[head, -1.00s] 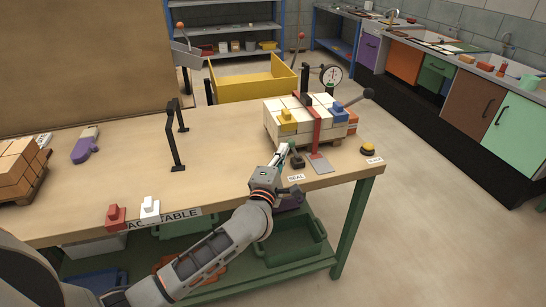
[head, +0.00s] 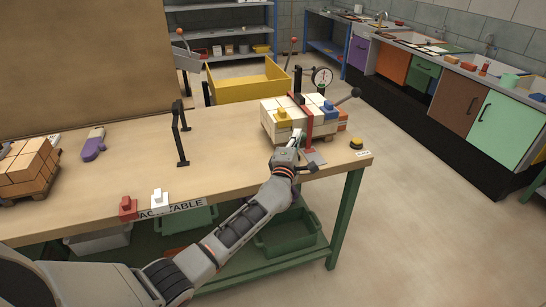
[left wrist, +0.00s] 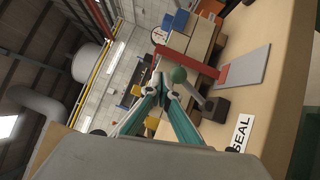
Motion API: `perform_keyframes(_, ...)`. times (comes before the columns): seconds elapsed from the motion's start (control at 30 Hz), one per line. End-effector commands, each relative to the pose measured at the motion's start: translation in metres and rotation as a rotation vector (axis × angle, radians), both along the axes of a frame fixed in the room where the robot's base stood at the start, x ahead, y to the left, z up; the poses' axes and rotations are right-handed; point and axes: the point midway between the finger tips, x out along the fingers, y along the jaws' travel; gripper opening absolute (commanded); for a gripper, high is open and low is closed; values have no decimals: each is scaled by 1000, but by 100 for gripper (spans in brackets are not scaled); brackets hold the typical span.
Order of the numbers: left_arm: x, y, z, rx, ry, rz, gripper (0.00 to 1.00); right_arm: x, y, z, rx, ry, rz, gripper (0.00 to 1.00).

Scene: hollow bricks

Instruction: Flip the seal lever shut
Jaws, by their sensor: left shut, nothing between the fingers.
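The white SEAL label (left wrist: 240,133) lies beside the base. My left gripper (left wrist: 160,68) is shut and empty, its fingertips close beside the knob; I cannot tell whether they touch it. In the head view my left gripper (head: 298,136) is in front of the stacked bricks (head: 270,124), and my wrist hides the lever. My right gripper is in neither view.
A yellow and black button (head: 356,143) is near the table's right corner. A black handle frame (head: 180,135) stands on the left, with bare tabletop between.

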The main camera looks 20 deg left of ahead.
Motion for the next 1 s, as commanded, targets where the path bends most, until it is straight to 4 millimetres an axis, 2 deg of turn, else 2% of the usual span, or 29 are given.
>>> perform_keyframes(1.0, 0, -7, 6, -1, 0, 1, 0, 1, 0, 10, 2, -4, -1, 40)
